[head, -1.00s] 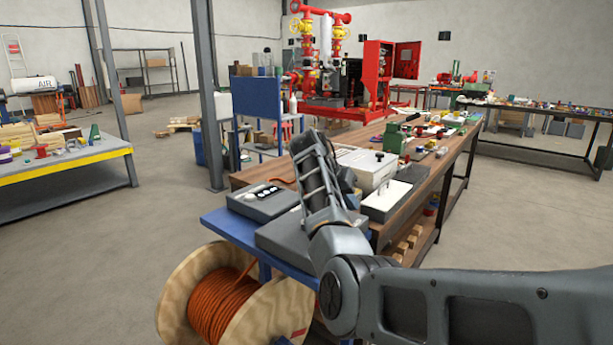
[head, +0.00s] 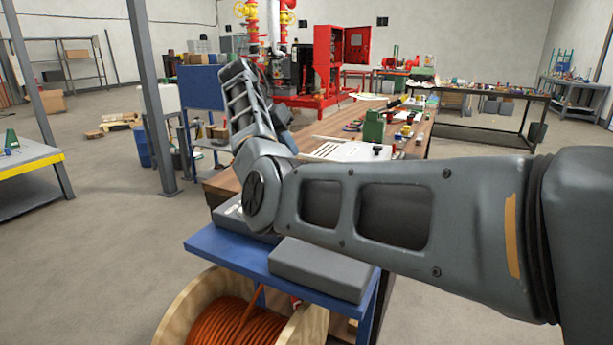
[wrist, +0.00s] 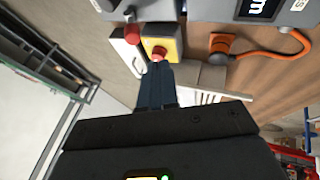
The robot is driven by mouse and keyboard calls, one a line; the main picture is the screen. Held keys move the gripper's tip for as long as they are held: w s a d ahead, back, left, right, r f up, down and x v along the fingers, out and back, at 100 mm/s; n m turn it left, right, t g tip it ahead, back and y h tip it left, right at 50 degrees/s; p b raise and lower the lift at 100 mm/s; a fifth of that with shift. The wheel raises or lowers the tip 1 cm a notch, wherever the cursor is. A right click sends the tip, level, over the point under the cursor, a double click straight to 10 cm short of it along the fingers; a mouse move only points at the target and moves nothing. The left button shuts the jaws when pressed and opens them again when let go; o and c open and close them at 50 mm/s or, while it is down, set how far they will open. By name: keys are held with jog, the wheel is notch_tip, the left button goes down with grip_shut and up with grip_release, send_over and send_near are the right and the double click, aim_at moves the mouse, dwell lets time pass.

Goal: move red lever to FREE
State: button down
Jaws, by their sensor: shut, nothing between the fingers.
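In the wrist view my gripper (wrist: 158,72) is shut and empty, with its dark fingers pointing up the picture. The fingertips lie just below a red button (wrist: 157,53) on a yellow box (wrist: 172,42); I cannot tell whether they touch it. A red knob (wrist: 132,36) shows just left of the yellow box. I cannot tell whether it is the red lever, and no FREE mark is readable. In the head view my arm hides the gripper and part of the bench.
An orange plug (wrist: 220,44) with a cable lies right of the yellow box, near a grey device with a display (wrist: 262,10). In the head view a wooden bench (head: 415,143) runs back, with a blue stand (head: 225,247) and cable reel (head: 190,315) in front.

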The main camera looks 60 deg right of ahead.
dwell(0.3)
jog(key=s+d+f+p, duration=0.1)
jog(key=s+d+f, duration=0.4)
jog(key=s+f, duration=0.2)
jog(key=shift+f+p, duration=0.3)
jog(key=shift+f, duration=0.85)
jog(key=shift+s, duration=0.1)
jog(key=shift+d, duration=0.1)
